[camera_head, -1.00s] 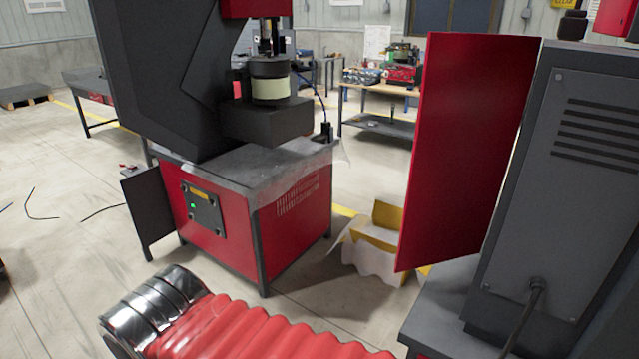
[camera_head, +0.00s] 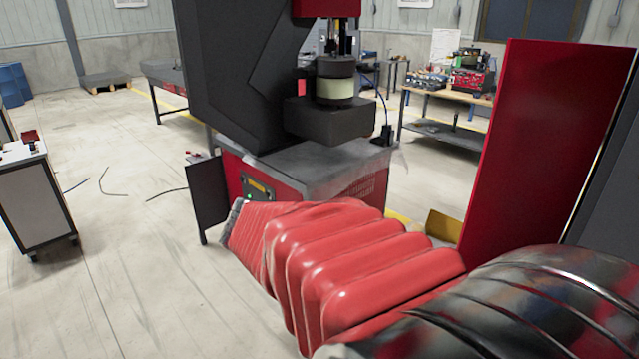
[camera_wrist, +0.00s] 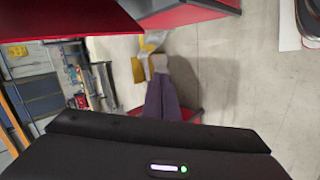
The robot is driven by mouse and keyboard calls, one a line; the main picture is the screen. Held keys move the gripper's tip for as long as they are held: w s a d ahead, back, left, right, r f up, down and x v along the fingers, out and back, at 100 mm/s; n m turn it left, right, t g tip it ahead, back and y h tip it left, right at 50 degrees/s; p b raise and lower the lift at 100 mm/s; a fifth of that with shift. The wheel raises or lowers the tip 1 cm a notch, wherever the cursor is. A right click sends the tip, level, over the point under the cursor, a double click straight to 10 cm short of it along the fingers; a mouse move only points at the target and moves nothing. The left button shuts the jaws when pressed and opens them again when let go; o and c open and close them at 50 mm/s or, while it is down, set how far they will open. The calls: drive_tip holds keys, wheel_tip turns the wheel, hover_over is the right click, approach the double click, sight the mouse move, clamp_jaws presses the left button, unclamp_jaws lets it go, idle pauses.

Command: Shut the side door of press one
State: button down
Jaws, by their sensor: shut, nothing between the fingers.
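A tall red door panel (camera_head: 535,140) stands open at the right of the head view, out from the dark grey cabinet (camera_head: 611,165). A red panel edge also shows at the upper left of the wrist view (camera_wrist: 65,18). A press (camera_head: 235,80) with a red base stands in the middle, with a small dark panel (camera_head: 207,192) at its left side. No label shows which is press one. My gripper (camera_wrist: 160,66) is shut and empty in the wrist view, to the right of the red panel and apart from it in the picture. It is not visible in the head view.
A yellow bin (camera_head: 443,226) lies on the floor behind my arm. A workbench (camera_head: 447,125) stands behind, and a grey cart (camera_head: 38,200) at left. Thin cables lie on the open floor at left.

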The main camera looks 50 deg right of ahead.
drive_tip(key=s+d+r+g+h, duration=0.1)
drive_tip(key=s+d+g+h, duration=0.1)
drive_tip(key=d, duration=1)
drive_tip(key=s+d+r+g+h, duration=0.2)
drive_tip(key=d+h, duration=0.3)
drive_tip(key=d, duration=0.7)
drive_tip(key=shift+s+r+m+g, duration=0.2)
drive_tip(key=shift+s+m+g, duration=0.1)
drive_tip(key=shift+g, duration=0.3)
drive_tip(key=s+d, duration=0.6)
drive_tip(key=s, duration=0.1)
drive_tip(key=shift+s, duration=0.1)
drive_tip(key=shift+a, duration=0.1)
